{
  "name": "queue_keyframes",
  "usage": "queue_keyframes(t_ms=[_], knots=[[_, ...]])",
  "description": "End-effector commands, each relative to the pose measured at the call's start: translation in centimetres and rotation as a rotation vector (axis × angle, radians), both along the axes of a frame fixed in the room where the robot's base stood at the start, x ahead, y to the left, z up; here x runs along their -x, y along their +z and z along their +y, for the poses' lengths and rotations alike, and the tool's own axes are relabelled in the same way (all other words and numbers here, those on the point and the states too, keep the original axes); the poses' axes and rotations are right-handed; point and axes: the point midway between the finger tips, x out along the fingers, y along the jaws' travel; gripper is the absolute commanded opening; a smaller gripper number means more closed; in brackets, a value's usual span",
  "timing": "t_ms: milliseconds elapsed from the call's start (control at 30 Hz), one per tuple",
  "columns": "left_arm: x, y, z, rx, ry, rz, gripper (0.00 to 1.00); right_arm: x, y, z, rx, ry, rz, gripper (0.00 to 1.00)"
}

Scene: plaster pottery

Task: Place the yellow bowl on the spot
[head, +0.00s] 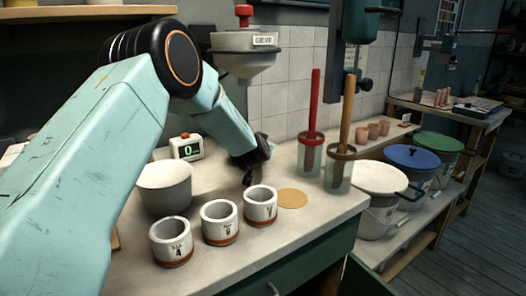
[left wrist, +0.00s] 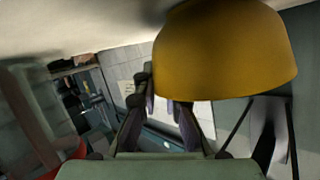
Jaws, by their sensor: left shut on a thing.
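The yellow bowl (left wrist: 225,50) fills the upper right of the left wrist view, at the fingers of my left gripper (left wrist: 165,90), which is shut on it. In the head view my left gripper (head: 255,165) is low over the counter, behind the white cups; the bowl cannot be made out there. A flat round tan spot (head: 292,199) lies on the counter, to the right of and nearer than my left gripper. My right gripper is in neither view.
Three white marked cups (head: 220,225) stand in a row at the counter's front. A pale bucket (head: 165,190) and a small digital display (head: 187,147) are at left. Two jars with a red-handled (head: 314,110) and a wooden-handled tool (head: 346,110) stand right of the spot.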

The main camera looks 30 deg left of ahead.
Motion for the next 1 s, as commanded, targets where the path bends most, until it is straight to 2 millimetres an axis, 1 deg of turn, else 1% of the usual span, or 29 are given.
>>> queue_keyframes(t_ms=[67, 100, 333, 600, 733, 867, 1000], knots=[[0.0, 0.1, 0.0, 0.001, 0.000, 0.000, 0.00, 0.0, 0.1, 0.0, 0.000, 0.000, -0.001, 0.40], [0.0, 0.0, 0.0, 0.002, 0.000, 0.002, 0.11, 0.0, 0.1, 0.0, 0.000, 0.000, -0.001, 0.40], [0.0, 0.1, 0.0, 0.002, 0.000, 0.002, 0.31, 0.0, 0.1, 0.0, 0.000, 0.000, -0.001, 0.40], [0.0, 0.1, 0.0, 0.002, 0.000, 0.002, 0.32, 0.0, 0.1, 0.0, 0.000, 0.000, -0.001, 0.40], [0.4, 0.4, -0.2, 0.002, 0.000, 0.001, 0.32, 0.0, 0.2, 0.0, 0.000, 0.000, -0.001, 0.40], [1.5, 1.0, -0.7, 0.003, 0.000, 0.001, 0.32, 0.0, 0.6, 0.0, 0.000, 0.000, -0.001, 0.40], [3.4, 1.8, -1.6, 0.004, 0.000, 0.002, 0.32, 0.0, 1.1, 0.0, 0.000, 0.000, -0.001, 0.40]])
